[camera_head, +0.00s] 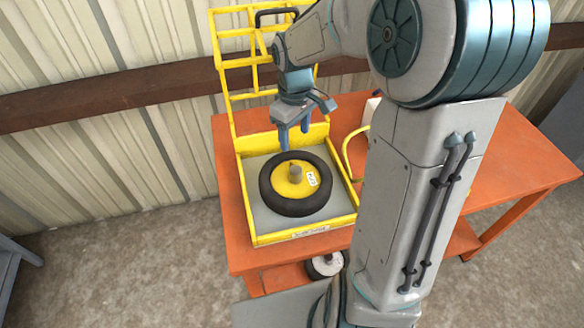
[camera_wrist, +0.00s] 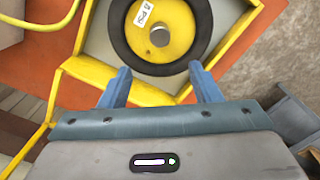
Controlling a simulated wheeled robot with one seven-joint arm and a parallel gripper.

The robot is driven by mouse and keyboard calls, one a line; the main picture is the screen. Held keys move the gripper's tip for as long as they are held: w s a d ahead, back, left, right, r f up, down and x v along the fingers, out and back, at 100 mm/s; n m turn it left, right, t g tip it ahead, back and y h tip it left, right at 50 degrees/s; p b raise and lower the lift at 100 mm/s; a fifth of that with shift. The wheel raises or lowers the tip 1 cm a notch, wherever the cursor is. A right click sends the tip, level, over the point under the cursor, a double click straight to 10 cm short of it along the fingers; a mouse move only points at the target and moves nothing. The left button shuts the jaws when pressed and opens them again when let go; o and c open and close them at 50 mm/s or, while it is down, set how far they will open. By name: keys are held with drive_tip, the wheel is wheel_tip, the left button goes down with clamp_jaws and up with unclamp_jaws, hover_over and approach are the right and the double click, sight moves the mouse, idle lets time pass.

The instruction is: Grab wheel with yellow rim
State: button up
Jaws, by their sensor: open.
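The wheel with the yellow rim (camera_head: 290,180) has a black tyre and a grey hub at its middle, with a white label on the rim. It lies flat on the grey bed of a yellow-framed cart (camera_head: 253,229). In the wrist view the wheel (camera_wrist: 178,32) shows at the top, its upper edge cut off. My gripper (camera_head: 294,143) is above the back edge of the wheel, pointing down. In the wrist view my gripper (camera_wrist: 160,82) has its two blue fingers spread apart with nothing between them, just short of the tyre.
The cart stands on an orange table (camera_head: 228,190), its yellow rail back near the corrugated wall. Another wheel (camera_head: 325,265) is on the lower level, partly hidden by my arm. A curved yellow handle (camera_head: 350,150) and a pale object (camera_head: 371,110) are right of the cart.

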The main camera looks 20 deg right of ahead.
hover_over(295, 169)
wheel_tip(295, 169, down, 8)
drive_tip(key=shift+w+f, duration=0.15)
drive_tip(key=shift+f, duration=0.1)
drive_tip(key=shift+s+f, duration=0.15)
drive_tip(key=shift+f, duration=1.2)
drive_tip(key=shift+s+f, duration=0.15)
drive_tip(key=shift+f, duration=1.2)
drive_tip(key=shift+c, duration=0.3)
clamp_jaws()
drive_tip(key=shift+w+r, duration=0.1)
